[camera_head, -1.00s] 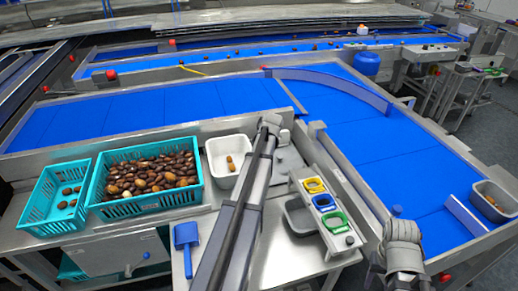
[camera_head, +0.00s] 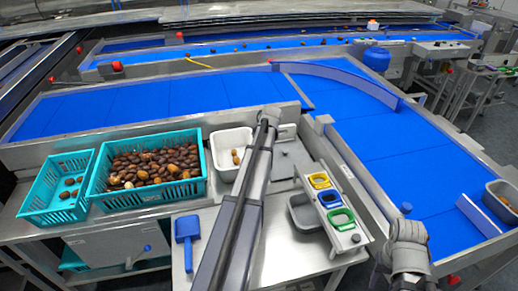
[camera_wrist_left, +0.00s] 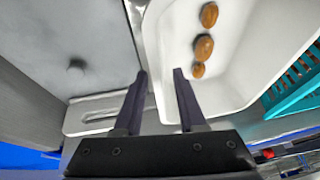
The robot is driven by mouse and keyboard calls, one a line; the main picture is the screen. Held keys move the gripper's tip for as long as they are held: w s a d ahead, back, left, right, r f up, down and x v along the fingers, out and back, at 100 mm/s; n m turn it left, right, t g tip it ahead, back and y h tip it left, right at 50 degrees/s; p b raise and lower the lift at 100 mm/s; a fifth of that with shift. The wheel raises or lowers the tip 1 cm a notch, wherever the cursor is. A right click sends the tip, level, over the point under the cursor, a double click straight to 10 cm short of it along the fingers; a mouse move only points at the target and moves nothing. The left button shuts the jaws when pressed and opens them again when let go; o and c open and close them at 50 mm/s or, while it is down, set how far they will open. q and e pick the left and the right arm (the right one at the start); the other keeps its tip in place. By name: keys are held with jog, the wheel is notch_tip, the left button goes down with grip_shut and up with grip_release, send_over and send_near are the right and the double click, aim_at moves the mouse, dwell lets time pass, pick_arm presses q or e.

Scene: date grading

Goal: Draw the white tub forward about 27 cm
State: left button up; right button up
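The white tub (camera_head: 228,176) stands on the steel table, just right of the larger teal crate, with a few brown dates (camera_head: 235,156) in it. My left gripper (camera_head: 268,117) is at the tub's right side in the head view. In the left wrist view, the open fingers (camera_wrist_left: 161,74) stand apart at the tub's wall, one on the outer side and one over the inside of the white tub (camera_wrist_left: 240,65). Whether either finger touches the wall I cannot tell. My right arm shows at the lower right of the head view, but its gripper is not visible.
A teal crate full of dates (camera_head: 150,198) and a smaller teal crate (camera_head: 45,215) stand left of the tub. A blue scoop (camera_head: 187,230) lies in front. A rack with coloured rings (camera_head: 345,239) and a grey bin (camera_head: 303,212) are at right. Blue conveyors run behind.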

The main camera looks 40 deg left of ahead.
pick_arm(q)
jog(key=b+x, duration=0.4)
jog(key=x, duration=0.1)
jog(key=shift+a+f, duration=0.1)
jog(key=shift+f, duration=0.25)
jog(key=shift+r, duration=0.1)
grip_shut()
dwell(1.1)
